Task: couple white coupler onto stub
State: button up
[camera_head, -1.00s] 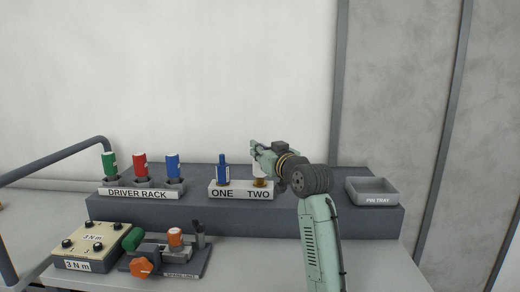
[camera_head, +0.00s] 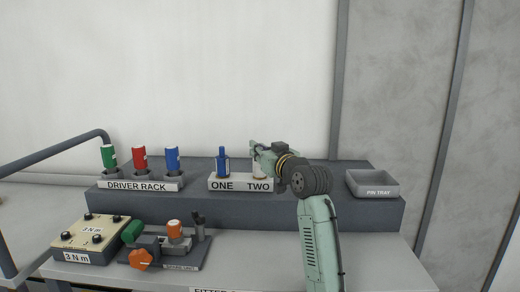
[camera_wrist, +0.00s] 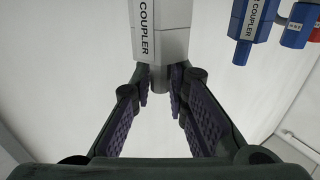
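The white coupler (camera_wrist: 162,42), a pale grey-white body lettered COUPLER with a thin stem below, is at the top middle of the wrist view. In the head view it shows (camera_head: 258,169) at the place marked TWO, partly hidden by my gripper (camera_head: 257,150). In the wrist view my gripper (camera_wrist: 161,85) has its two purple-padded fingers apart, one on each side of the stem. I see no clear grip on it. No part is marked as the stub; a dark upright post (camera_head: 198,222) stands on the small fixture at the front.
A blue coupler (camera_head: 222,162) stands at ONE, close left of my gripper. The driver rack (camera_head: 140,185) holds green, red and blue drivers. The pin tray (camera_head: 372,184) is at right. A 3 N m box (camera_head: 85,240) and a fixture with an orange knob (camera_head: 140,260) stand in front.

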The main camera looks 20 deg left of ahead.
jog(key=o, duration=0.4)
jog(key=shift+r, duration=0.1)
jog(key=shift+s, duration=0.1)
jog(key=v, duration=1.2)
